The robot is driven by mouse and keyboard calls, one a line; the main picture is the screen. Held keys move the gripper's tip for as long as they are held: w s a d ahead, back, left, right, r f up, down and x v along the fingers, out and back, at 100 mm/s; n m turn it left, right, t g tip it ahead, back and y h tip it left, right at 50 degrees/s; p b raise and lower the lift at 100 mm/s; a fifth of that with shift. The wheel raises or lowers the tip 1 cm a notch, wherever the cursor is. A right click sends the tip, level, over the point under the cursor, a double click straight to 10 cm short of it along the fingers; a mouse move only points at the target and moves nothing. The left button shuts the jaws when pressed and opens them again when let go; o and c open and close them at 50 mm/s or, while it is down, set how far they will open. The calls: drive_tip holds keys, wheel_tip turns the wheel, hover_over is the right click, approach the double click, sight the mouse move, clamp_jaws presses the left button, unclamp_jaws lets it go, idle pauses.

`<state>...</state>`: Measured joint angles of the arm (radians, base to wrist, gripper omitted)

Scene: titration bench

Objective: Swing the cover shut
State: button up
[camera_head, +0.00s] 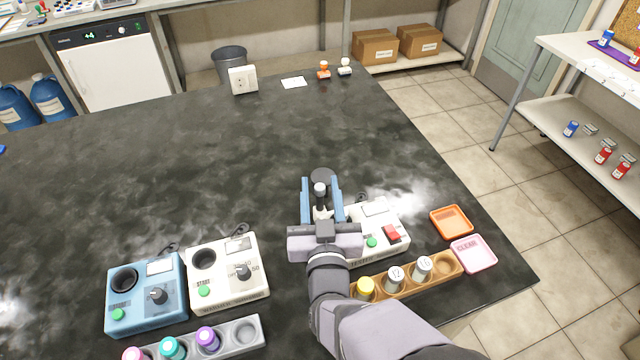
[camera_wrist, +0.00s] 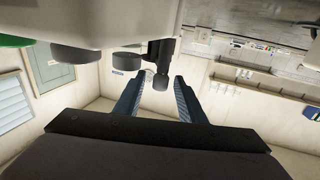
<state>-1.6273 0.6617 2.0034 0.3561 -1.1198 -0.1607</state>
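The white device (camera_head: 395,222) on the right of the bench has a green button and a red switch; my gripper and arm hide its left part. A dark round disc (camera_head: 322,174), which looks like its raised cover, stands behind it. A dark stem with a pale tip (camera_head: 320,188) is just in front of the disc. My gripper (camera_head: 320,184) is open, with a blue finger on each side of the stem. In the wrist view, a black knobbed part (camera_wrist: 161,78) lies between the parted fingertips (camera_wrist: 160,80), with gaps visible on both sides.
A blue device (camera_head: 146,295) and another white device (camera_head: 228,272) stand at left. A wooden rack (camera_head: 405,288) with vials is by my arm. An orange tray (camera_head: 451,222) and a pink tray (camera_head: 473,254) lie at right. The bench behind is mostly clear.

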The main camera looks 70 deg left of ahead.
drive_tip(key=shift+a, duration=0.3)
drive_tip(key=shift+c, duration=0.2)
clamp_jaws()
drive_tip(key=shift+m+t, duration=0.3)
drive_tip(key=shift+t, duration=0.2)
drive_tip(key=shift+f+m+t+h+b, duration=0.1)
drive_tip(key=shift+m+t+h+b, duration=0.25)
drive_tip(key=shift+m+t+h, duration=1.2)
drive_tip(key=shift+m+t, duration=0.2)
drive_tip(key=shift+t, duration=0.45)
drive_tip(key=shift+m+t+h, duration=0.65)
drive_tip(key=shift+m+t, duration=0.2)
drive_tip(key=shift+t, duration=0.45)
